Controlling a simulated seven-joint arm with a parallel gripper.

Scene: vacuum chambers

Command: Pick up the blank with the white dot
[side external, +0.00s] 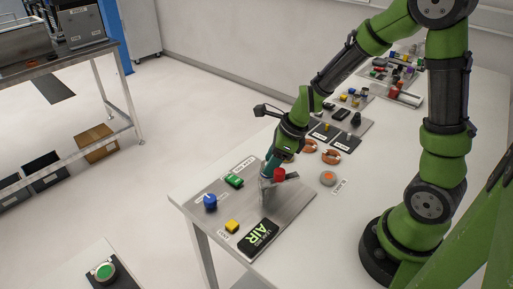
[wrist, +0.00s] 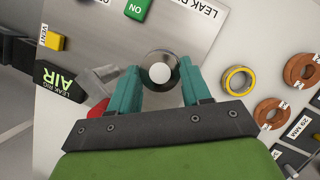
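The blank with the white dot (wrist: 160,74) is a round dark metal disc in the wrist view. Its white dot faces my camera, between the two teal fingertips of my gripper (wrist: 160,82). The fingertips overlap its left and right edges in the picture; I cannot tell whether they press on it. In the side external view my gripper (side external: 270,168) points down over the grey leak rig plate (side external: 208,186), next to a red knob (side external: 279,174). The blank cannot be made out there.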

